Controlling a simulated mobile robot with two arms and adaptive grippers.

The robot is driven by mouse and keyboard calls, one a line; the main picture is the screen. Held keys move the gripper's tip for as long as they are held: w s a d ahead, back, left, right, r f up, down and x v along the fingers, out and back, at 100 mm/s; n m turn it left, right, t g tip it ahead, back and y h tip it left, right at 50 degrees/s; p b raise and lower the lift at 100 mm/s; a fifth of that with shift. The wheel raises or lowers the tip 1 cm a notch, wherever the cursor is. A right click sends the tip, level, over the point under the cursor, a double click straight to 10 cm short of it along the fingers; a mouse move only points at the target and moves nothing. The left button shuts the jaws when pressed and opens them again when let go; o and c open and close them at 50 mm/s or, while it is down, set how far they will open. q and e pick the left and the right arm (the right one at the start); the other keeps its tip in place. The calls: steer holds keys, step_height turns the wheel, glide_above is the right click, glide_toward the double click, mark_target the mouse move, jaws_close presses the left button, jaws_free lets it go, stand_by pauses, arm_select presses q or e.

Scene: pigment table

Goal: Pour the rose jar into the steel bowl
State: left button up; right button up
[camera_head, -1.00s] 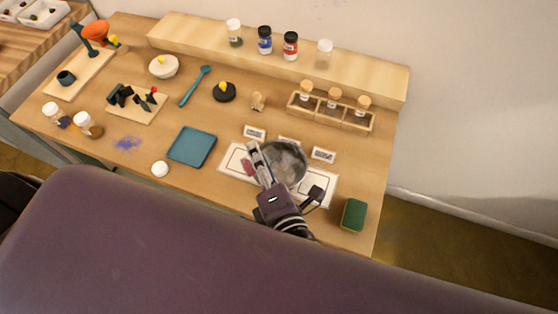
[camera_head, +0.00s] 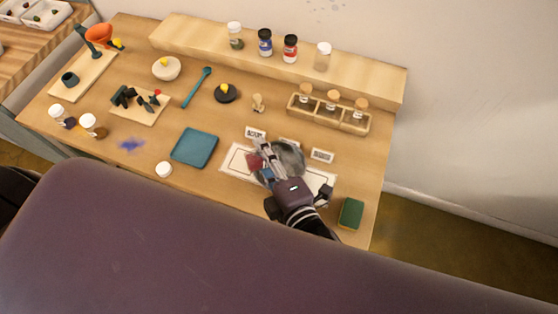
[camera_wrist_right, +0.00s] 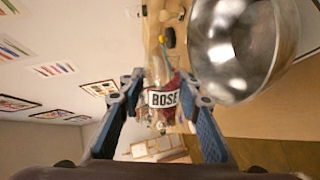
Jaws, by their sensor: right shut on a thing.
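The rose jar (camera_wrist_right: 163,98) is clear glass with a white ROSE label and dark pink contents. My right gripper (camera_wrist_right: 160,92) is shut on it, one finger on each side. In the head view the jar (camera_head: 254,161) shows as a small reddish patch at my right gripper (camera_head: 262,162), and appears tilted. The shiny steel bowl (camera_head: 292,157) stands on the white mat, its left part hidden by the gripper. In the wrist view the bowl (camera_wrist_right: 240,40) is beside the jar, at upper right. I cannot see powder falling. My left gripper is not in view.
A white lid (camera_head: 164,170) lies near the front edge by a teal tray (camera_head: 194,147). Small label cards (camera_head: 321,155) stand behind the bowl, before a wooden rack (camera_head: 330,118) of corked jars. A green sponge (camera_head: 351,213) lies at the right front corner.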

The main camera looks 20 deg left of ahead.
steer(key=shift+w+d+f+m+y+p, duration=0.15)
steer(key=shift+f+m+y, duration=0.1)
steer(key=shift+f+m, duration=0.3)
steer(key=shift+w+d+f+m+y+p, duration=0.15)
steer(key=shift+f+m+y, duration=0.15)
steer(key=shift+m, duration=0.35)
stand_by(1.2)
steer(key=shift+w+d+r+m+g+y+p, duration=0.15)
steer(key=shift+d+r+m+g+y+p, duration=0.05)
steer(key=shift+m+p, duration=0.5)
steer(key=shift+w+d+r+m+g+y+p, duration=0.15)
steer(key=shift+m+g+p, duration=0.05)
steer(key=shift+m+p, duration=0.45)
stand_by(3.6)
steer(key=n+b, duration=0.1)
steer(key=f+n+b, duration=0.1)
steer(key=b, duration=0.1)
steer(key=shift+s+a+f, duration=0.1)
steer(key=shift+s+a, duration=0.2)
steer(key=shift+a, duration=0.05)
steer(key=shift+n+h, duration=0.25)
steer(key=shift+h, duration=0.15)
steer(key=shift+s+a+r, duration=0.1)
steer(key=shift+r, duration=0.25)
